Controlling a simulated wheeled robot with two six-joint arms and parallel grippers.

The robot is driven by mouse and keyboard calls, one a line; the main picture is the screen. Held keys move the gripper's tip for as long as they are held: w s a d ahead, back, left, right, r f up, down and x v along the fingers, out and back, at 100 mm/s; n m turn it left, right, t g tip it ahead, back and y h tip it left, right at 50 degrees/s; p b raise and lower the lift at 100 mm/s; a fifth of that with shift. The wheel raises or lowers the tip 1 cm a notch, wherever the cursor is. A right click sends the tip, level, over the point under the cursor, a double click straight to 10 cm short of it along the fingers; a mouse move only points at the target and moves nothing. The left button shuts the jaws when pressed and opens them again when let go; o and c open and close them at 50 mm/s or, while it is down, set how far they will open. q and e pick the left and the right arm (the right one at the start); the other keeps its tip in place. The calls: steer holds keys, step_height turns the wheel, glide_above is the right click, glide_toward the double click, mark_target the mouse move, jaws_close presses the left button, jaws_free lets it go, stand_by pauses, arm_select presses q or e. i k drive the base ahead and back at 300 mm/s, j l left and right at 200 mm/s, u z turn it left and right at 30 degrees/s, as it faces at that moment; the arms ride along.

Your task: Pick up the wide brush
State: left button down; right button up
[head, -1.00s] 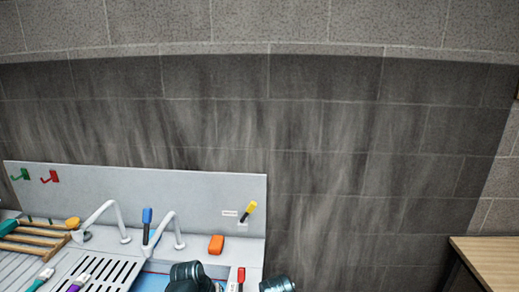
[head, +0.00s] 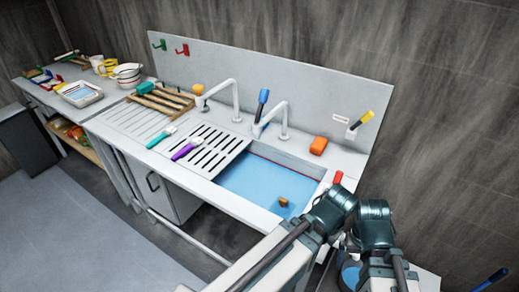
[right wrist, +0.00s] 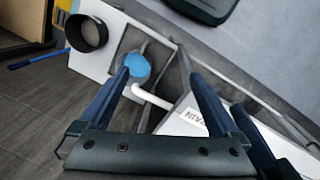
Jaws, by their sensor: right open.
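Two brushes with pale heads lie by the drainboard: one green-handled (head: 161,137), one purple-handled (head: 187,148). A yellow-handled tool (head: 361,121) is held at the back panel, and a blue-handled one (head: 262,101) stands by the taps. I cannot tell which of these is the wide brush. My right gripper (right wrist: 160,82) is open and empty in the right wrist view, above a blue round piece (right wrist: 137,65) and a white pipe. In the head view its arm is at the lower right, away from the brushes, and its fingertips are not clear. My left gripper is not in view.
The blue-lined sink basin (head: 250,184) holds a small brown block (head: 283,202). An orange sponge (head: 318,145) sits on its back ledge. A wooden rack (head: 160,98), bowls (head: 125,74) and a tray (head: 80,94) stand to the left. The floor in front is clear.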

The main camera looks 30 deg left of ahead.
mark_target(194, 144)
steer(key=u, duration=1.55)
